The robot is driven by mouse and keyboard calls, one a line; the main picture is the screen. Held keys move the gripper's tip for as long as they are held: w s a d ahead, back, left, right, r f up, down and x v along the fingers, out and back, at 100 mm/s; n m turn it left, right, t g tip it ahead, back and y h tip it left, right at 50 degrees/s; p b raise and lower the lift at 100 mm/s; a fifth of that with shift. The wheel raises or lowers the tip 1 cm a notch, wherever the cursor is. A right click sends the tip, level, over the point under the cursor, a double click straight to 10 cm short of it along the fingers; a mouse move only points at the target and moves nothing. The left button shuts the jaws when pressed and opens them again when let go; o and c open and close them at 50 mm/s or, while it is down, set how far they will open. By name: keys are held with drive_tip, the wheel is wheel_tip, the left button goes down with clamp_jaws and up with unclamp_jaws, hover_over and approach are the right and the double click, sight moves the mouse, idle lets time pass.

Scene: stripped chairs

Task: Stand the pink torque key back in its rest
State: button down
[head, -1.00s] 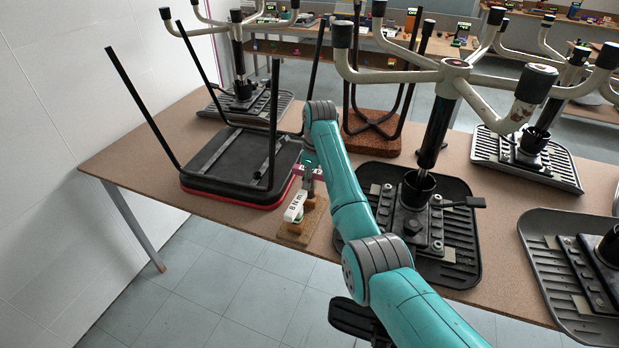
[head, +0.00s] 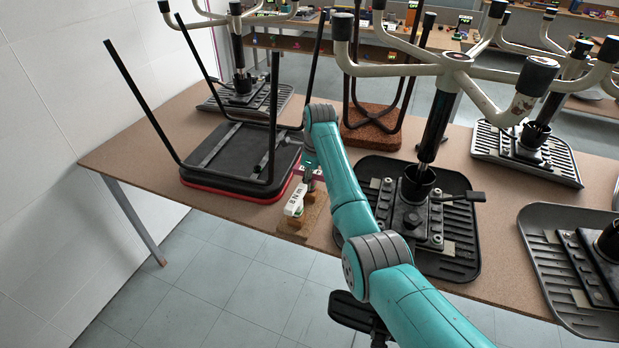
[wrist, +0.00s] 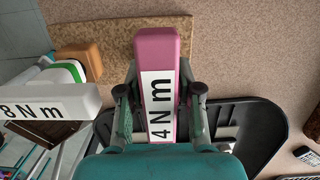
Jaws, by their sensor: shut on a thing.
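The pink torque key (wrist: 158,45), labelled "4 N m", is held between the two fingers of my gripper (wrist: 160,95) in the wrist view. In the head view only a small pink part (head: 318,174) shows beside my gripper (head: 309,166); the arm hides the rest. A wooden stand (head: 290,232) lies below at the table's front edge. In the wrist view its brown board (wrist: 112,35) carries an orange-brown block (wrist: 80,62). Whether the pink key touches the stand I cannot tell.
A white key (head: 295,200) labelled "8 N m" is close left of my gripper; it also shows in the wrist view (wrist: 45,105). An upturned black seat with legs (head: 230,160) is behind left. A chair base (head: 450,225) stands close right.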

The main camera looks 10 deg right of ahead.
drive_tip(key=shift+f, duration=0.1)
drive_tip(key=c, duration=0.7)
unclamp_jaws()
